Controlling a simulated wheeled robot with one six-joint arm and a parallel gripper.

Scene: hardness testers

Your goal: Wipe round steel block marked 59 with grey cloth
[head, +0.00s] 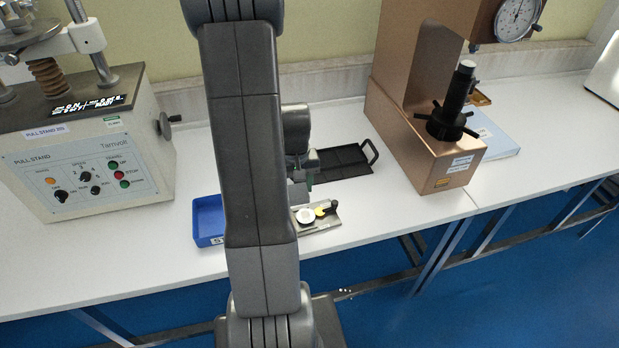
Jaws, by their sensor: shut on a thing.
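My gripper (309,178) is over the bench, just behind and above a small metal plate, and partly hidden behind my own arm. It is shut on what looks like the grey cloth (297,193), a small grey patch below the jaws. A round, pale steel block (306,215) lies on the plate (322,227), just in front of the cloth. I cannot read any number on it at this size. Whether the cloth touches the block cannot be told.
A yellow piece (320,211) and a black-handled piece (331,207) are right of the block. A blue bin (207,220) stands left, a black tray (347,160) behind. The pull stand (85,165) is far left, the copper-coloured tester (440,165) right.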

